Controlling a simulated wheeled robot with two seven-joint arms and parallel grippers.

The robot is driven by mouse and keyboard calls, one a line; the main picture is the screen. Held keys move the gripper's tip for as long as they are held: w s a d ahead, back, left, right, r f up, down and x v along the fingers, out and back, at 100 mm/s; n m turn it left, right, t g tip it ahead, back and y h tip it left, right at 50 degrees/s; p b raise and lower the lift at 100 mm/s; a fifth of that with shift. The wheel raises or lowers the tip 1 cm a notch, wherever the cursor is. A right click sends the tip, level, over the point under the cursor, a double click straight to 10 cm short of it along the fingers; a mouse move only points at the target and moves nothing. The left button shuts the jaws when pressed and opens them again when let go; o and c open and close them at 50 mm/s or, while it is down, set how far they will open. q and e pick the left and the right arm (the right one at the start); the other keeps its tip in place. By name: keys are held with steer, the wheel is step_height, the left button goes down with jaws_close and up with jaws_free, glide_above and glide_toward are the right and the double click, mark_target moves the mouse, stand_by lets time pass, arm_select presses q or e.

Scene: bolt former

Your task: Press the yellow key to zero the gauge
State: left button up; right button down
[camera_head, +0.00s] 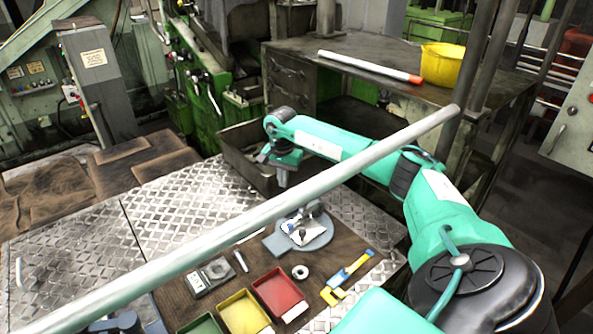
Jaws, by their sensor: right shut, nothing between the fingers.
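A small grey box-shaped instrument (210,277) with a round dark part on top lies on the brown bench surface; it may be the gauge. A blue and yellow tool (349,272) lies to its right, with a yellow piece at its lower end. I cannot tell which yellow part is the key. My right gripper (283,180) points down above the back part of the bench, beyond these items and apart from them. It is shut and empty. My left gripper does not show.
A long grey bar (250,215) crosses the view diagonally. Green, yellow and red trays (281,293) line the front. A blue-grey round stand (318,240), a ring (300,272) and a pin (241,261) lie nearby. Metal tread plate (165,215) is clear at left.

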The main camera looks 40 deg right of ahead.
steer(key=s+a, duration=0.1)
steer(key=s, duration=0.1)
steer(key=s+a, duration=0.2)
steer(key=shift+a, duration=0.15)
stand_by(0.6)
